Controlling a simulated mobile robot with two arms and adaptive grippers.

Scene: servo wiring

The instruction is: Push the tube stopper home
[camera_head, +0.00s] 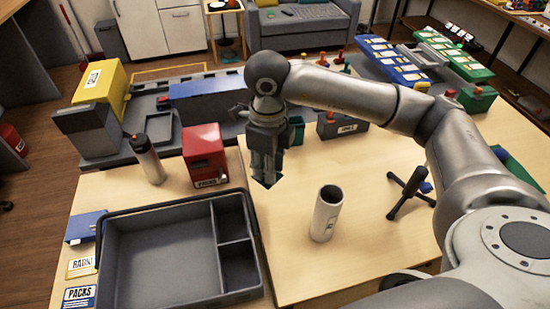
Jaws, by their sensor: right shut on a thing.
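A pale grey tube (325,217) stands upright on the light wood table, right of the grey tray. Its top looks open and dark inside, with no stopper visible in it. My right gripper (267,170) points down over the table, left of the tube and apart from it. It is shut on a small dark teal piece (267,182) that shows at its fingertips. The fingers hide most of this piece, and I cannot tell whether it is the stopper. My left gripper is not in view.
A grey divided tray (160,262) fills the front left. A small black stand (408,193) is right of the tube. The wood between gripper and tube is clear.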

